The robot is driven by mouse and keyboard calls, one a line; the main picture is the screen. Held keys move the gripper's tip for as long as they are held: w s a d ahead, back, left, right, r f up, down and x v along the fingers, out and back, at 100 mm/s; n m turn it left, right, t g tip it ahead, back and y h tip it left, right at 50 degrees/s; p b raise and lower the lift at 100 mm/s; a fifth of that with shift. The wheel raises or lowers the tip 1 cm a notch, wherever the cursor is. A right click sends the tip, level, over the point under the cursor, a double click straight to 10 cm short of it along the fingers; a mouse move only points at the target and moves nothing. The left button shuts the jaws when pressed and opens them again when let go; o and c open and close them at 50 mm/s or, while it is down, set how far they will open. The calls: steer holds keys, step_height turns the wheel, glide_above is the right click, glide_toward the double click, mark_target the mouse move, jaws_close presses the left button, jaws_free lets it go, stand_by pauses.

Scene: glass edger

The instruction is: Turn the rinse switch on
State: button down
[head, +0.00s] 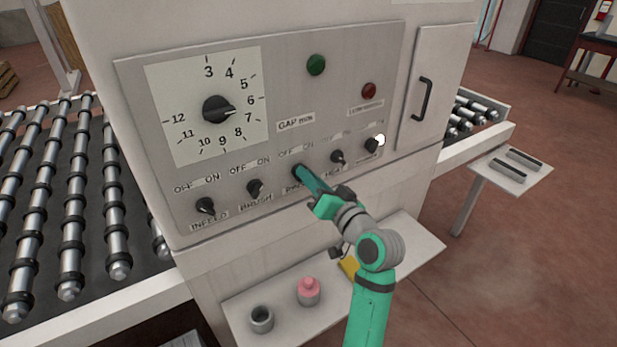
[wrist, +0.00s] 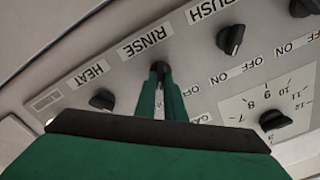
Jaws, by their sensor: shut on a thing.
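The rinse switch (wrist: 160,67) is a small black knob above the RINSE label (head: 297,188) on the grey control panel (head: 290,60). My gripper (head: 302,173) reaches the panel from the lower right, its green fingers shut on the rinse switch. In the wrist view, where the panel is upside down, the two fingers (wrist: 162,78) close around the knob beside the RINSE label. The fingers cover most of the knob, so I cannot tell whether it points to OFF or ON.
The brush switch (head: 255,187) and heat switch (head: 338,157) flank the rinse switch closely. The infeed switch (head: 205,206) is farther left. The gap dial (head: 216,109) is above.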

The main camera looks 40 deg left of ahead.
steer(key=c, duration=1.8)
jaws_free()
steer(key=shift+c, duration=0.2)
steer(key=v, duration=1)
steer(key=shift+s+d, duration=0.2)
steer(key=shift+d, duration=0.15)
steer(key=shift+f, duration=0.1)
